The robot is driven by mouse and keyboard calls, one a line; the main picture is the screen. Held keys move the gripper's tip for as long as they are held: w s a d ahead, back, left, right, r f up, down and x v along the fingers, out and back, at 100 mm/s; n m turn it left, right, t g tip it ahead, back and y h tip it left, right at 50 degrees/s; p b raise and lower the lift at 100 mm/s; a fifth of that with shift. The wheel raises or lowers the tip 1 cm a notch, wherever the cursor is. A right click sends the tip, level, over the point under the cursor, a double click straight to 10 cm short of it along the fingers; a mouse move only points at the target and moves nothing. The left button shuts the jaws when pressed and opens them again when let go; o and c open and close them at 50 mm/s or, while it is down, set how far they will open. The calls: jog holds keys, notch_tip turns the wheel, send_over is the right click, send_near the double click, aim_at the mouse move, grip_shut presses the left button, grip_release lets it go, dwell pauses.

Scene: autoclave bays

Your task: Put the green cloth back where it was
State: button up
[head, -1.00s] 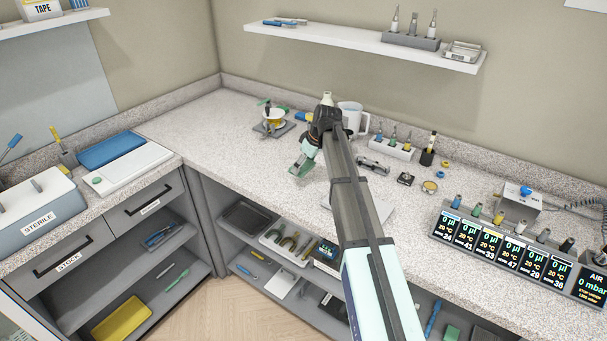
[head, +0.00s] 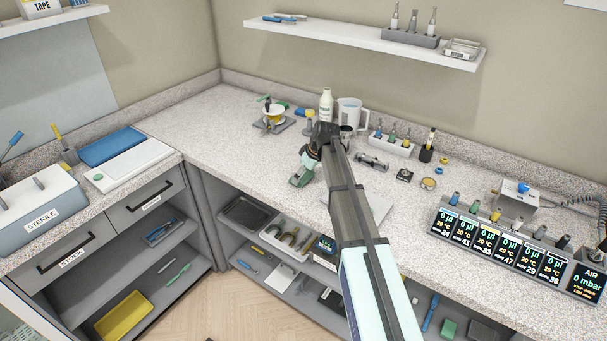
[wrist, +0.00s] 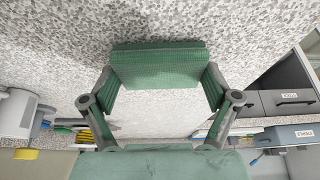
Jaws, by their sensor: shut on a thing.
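My gripper (head: 303,170) is over the middle of the speckled counter (head: 236,146), low and pointing down to the left. It is shut on the green cloth (head: 297,181), a small folded block at its tips. In the wrist view the green cloth (wrist: 158,66) spans the space between my two finger ends (wrist: 160,88). I cannot tell whether the cloth touches the counter.
Behind my arm stand a white bottle (head: 326,103) and a white mug (head: 350,112). Displays (head: 500,247) line the right front. The counter left of my gripper is clear.

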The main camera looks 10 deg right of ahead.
jog(key=o, duration=0.9)
jog(key=shift+c, duration=0.2)
jog(key=shift+r, duration=0.2)
jog(key=b+v, duration=0.2)
jog(key=v, duration=0.9)
jog(key=shift+s+r+b, duration=0.15)
jog(key=shift+r+b, duration=0.2)
jog(key=shift+b, duration=0.05)
